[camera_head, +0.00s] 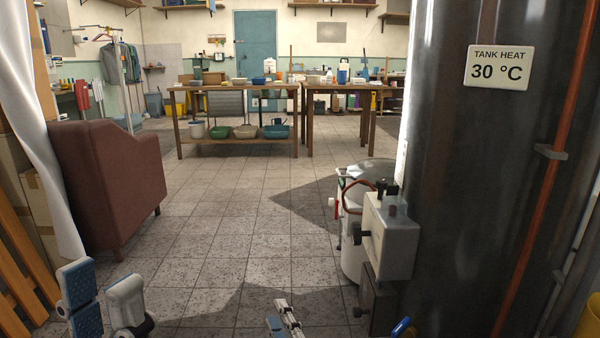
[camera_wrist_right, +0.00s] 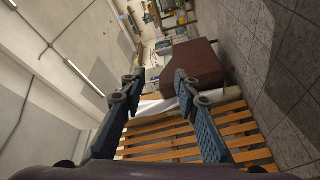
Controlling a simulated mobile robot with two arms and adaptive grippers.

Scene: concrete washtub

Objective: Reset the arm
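My left gripper (camera_head: 101,292) is at the bottom left of the head view. Its two blue-and-grey fingers stand apart, with nothing seen between them. My right gripper (camera_head: 285,320) shows only in part at the bottom middle of the head view, over the floor. In the right wrist view its fingers (camera_wrist_right: 158,84) are spread wide, with no object between them. Most of both arms lies outside the head view.
A brown armchair (camera_head: 112,170) and wooden slats (camera_head: 22,255) stand at the left. A large dark tank (camera_head: 480,190) with a control box (camera_head: 392,235) fills the right. Wooden tables (camera_head: 240,88) stand at the back. The tiled floor (camera_head: 230,220) between is clear.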

